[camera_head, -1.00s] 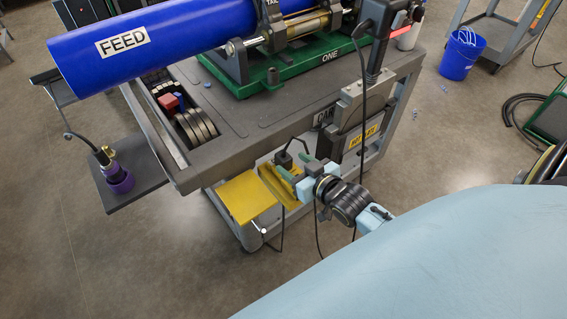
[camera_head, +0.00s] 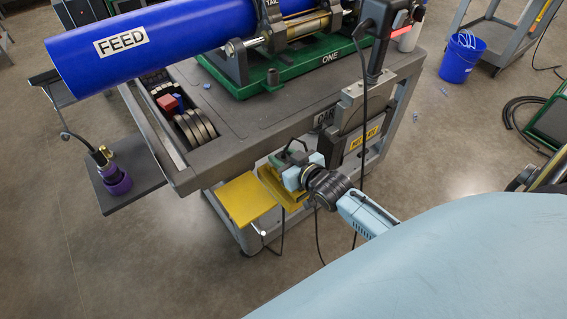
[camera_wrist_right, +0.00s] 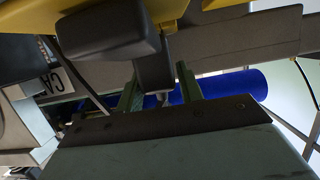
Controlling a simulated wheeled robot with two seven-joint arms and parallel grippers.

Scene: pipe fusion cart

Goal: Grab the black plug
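My right gripper (camera_head: 286,158) is beside the yellow bracket (camera_head: 279,188) on the cart's front side, low under the cart top. In the right wrist view my right gripper (camera_wrist_right: 159,82) has its two green fingers apart. A dark block (camera_wrist_right: 105,35), which looks like the black plug, is close in front, with a narrower dark part reaching toward the space between the fingers. I cannot tell whether the fingers touch it. In the head view the gripper mostly hides the plug. My left gripper is not in view.
The grey cart (camera_head: 260,135) carries a blue pipe marked FEED (camera_head: 130,45) on a green machine base. A yellow shelf (camera_head: 245,199) sits left of the gripper. A dark cable (camera_head: 362,110) hangs just right of it. A side tray (camera_head: 118,180) holds a purple-based item.

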